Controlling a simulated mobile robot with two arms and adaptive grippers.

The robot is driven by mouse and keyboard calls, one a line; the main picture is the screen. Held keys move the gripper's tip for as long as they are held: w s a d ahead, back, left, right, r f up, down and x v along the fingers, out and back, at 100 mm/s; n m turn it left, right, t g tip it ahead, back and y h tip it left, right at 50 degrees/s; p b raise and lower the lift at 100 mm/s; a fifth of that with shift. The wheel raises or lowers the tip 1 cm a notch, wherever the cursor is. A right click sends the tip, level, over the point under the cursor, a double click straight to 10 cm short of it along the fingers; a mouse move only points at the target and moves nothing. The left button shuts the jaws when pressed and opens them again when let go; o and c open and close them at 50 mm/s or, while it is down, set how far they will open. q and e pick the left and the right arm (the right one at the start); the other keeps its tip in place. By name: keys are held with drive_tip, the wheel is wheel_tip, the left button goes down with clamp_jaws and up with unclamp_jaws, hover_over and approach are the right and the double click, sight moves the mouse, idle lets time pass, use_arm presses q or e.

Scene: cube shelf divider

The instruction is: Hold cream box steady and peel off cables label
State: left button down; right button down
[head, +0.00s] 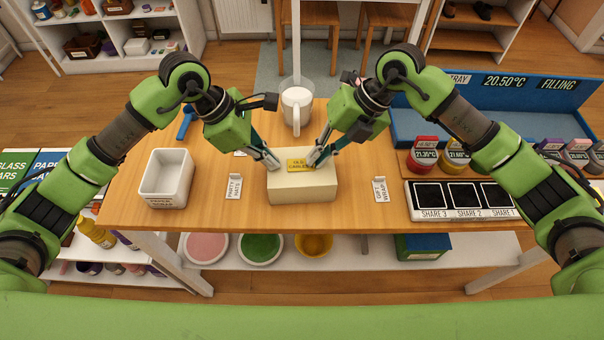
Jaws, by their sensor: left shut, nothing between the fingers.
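The cream box (303,190) sits on the wooden table in front of me. A yellow label (298,165) reading something like "old cables" lies on its top. My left gripper (271,163) is shut and empty, with its fingertips at the box's upper left edge. My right gripper (316,160) has its fingertips at the label's right end; I cannot tell whether they are closed on it. The fingers hide part of that end.
A white bin (166,178) stands at the left. Small cards reading "party hats" (234,188) and "gift wrap" (380,189) flank the box. A black-panelled share board (462,199) and a blue tray (490,118) occupy the right.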

use_arm(q)
drive_tip(key=shift+s+a+f, duration=0.1)
drive_tip(key=shift+s+f, duration=0.15)
drive_tip(key=shift+f, duration=0.2)
use_arm(e)
drive_tip(key=shift+a+r+v, duration=0.1)
drive_tip(key=shift+a+v, duration=0.1)
drive_tip(key=shift+v, duration=0.7)
drive_tip(key=shift+a+r+v, duration=0.1)
drive_tip(key=shift+a+v, duration=0.05)
drive_tip(key=shift+v, duration=0.7)
drive_tip(key=shift+r, duration=0.15)
idle(0.3)
drive_tip(key=shift+v, duration=2.85)
use_arm(q)
drive_tip(key=shift+r, duration=0.1)
use_arm(e)
drive_tip(key=shift+d, duration=0.1)
use_arm(q)
drive_tip(key=shift+w+r+p, duration=0.25)
drive_tip(key=shift+r+p, duration=0.3)
drive_tip(key=shift+r, duration=0.4)
drive_tip(key=shift+r+p, duration=0.6)
drive_tip(key=shift+r, duration=1.1)
use_arm(e)
drive_tip(key=shift+w+r, duration=0.15)
drive_tip(key=shift+r, duration=0.8)
use_arm(q)
drive_tip(key=shift+r, duration=0.1)
